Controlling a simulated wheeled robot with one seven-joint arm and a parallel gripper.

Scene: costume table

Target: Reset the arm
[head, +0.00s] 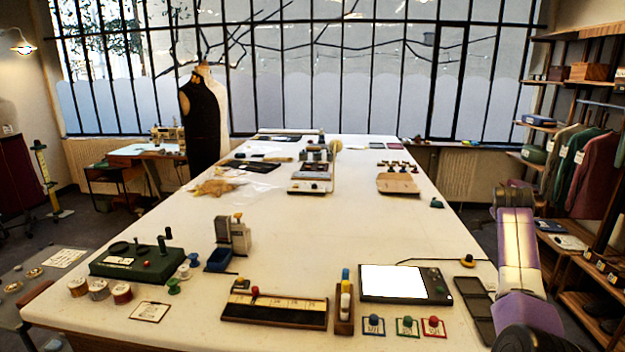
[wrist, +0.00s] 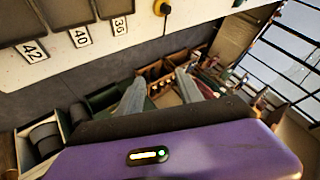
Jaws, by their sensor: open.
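My gripper (wrist: 160,92) shows in the wrist view with its two grey fingers apart and nothing between them. Behind the fingers are shelf boxes with small items, well beyond the fingertips. In the head view my purple and grey arm (head: 520,250) rises at the right edge of the long white table (head: 330,210). I cannot make out the fingers in that view.
A dark tray (head: 474,305) and a light pad (head: 393,282) lie by my arm. Shelves with hanging garments (head: 595,170) stand to the right. Dark compartments labelled 42, 40 and 36 (wrist: 68,12) edge the wrist view. The table's middle is mostly clear.

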